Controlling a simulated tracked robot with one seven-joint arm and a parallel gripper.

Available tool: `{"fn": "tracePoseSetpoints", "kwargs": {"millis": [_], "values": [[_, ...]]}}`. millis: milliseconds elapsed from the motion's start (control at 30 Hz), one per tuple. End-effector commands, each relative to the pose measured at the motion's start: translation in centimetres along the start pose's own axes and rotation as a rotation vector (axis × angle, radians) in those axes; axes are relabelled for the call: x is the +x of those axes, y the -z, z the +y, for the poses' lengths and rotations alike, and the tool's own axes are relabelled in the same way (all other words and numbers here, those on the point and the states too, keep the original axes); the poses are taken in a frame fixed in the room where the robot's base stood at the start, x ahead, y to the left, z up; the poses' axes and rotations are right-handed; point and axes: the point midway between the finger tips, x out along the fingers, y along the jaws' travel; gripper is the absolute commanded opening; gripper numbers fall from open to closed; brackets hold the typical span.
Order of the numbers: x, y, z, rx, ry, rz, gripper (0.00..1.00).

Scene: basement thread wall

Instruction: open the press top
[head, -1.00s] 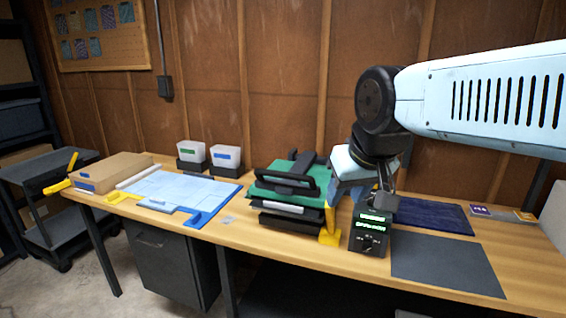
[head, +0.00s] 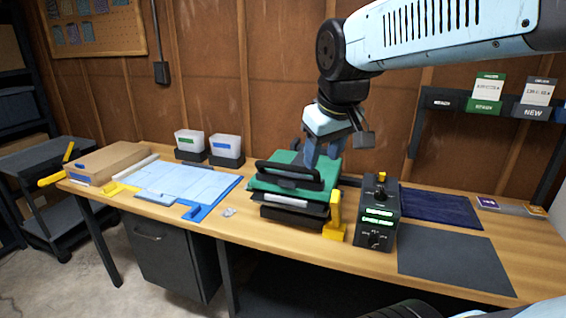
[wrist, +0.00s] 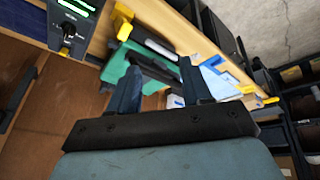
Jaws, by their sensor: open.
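The press (head: 293,197) stands on the workbench, with a green top (head: 262,183) lying flat over a black base. A black bar handle (head: 288,175) runs along the front of the top. A yellow piece (head: 335,215) stands at the press's right front corner. My gripper (head: 321,160) is open and empty above the right part of the press top, fingers pointing down. In the wrist view, the fingers (wrist: 163,88) are apart, with the green press top (wrist: 122,68) beyond them. I cannot tell whether they touch the press.
A black control box (head: 377,212) with green displays stands close right of the press. Blue cutting mat (head: 225,187), white bins (head: 226,147) and a cardboard box (head: 110,168) are to the left. A dark grey mat (head: 455,262) lies flat at right.

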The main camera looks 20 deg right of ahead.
Motion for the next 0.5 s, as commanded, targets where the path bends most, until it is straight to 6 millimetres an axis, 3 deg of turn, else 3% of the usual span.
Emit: {"fn": "tracePoseSetpoints", "kwargs": {"millis": [100,500], "values": [[0.5,3.5,0.7,-0.127,0.000,-0.052,0.48],[4.0,13.9,2.5,-0.547,0.037,-0.203,0.48]]}}
